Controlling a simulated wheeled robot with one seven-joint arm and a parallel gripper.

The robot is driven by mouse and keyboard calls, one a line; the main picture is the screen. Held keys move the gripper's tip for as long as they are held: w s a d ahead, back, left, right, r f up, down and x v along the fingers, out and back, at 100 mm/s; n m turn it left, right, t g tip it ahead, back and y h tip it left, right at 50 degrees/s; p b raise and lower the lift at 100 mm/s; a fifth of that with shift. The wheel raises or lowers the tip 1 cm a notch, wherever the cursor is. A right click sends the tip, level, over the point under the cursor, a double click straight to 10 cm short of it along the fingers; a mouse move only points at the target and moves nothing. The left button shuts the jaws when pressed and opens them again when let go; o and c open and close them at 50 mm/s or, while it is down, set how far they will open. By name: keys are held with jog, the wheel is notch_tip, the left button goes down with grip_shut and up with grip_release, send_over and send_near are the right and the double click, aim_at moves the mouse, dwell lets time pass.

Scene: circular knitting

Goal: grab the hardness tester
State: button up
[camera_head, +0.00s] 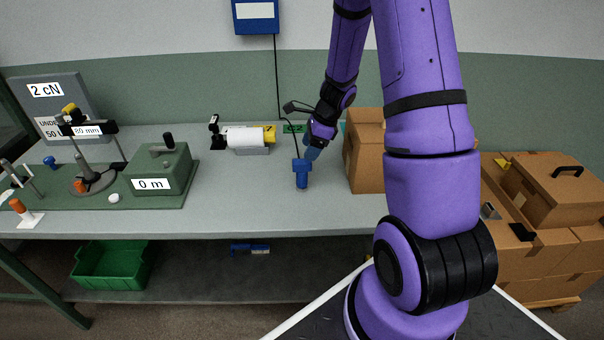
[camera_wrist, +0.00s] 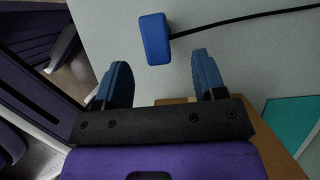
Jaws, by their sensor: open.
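A blue upright device with a wider top, which looks like the hardness tester (camera_head: 301,176), stands on the grey table in the head view. Its blue top (camera_wrist: 155,38) shows in the wrist view, with a black cable running off to the right. My gripper (camera_head: 311,153) is just above and slightly right of it in the head view. In the wrist view my gripper (camera_wrist: 162,72) is open, with its two blue fingers apart and nothing between them. The blue top lies beyond the fingertips, between their lines and nearer the left-right middle. Contact is not visible.
A cardboard box (camera_head: 365,178) stands close to the right on the table (camera_head: 240,205). A white roll (camera_head: 245,138) on a holder lies behind left. A green "0 m" box (camera_head: 160,172) is farther left. Table space left of the tester is clear. Cartons (camera_head: 550,230) are stacked at right.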

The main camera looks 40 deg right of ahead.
aim_at(302, 161)
jog(key=shift+x, duration=3.75)
jog(key=shift+s+a, duration=0.1)
jog(key=shift+a, duration=0.1)
jog(key=shift+c, duration=0.4)
jog(key=shift+r, duration=0.1)
jog(key=c, duration=1)
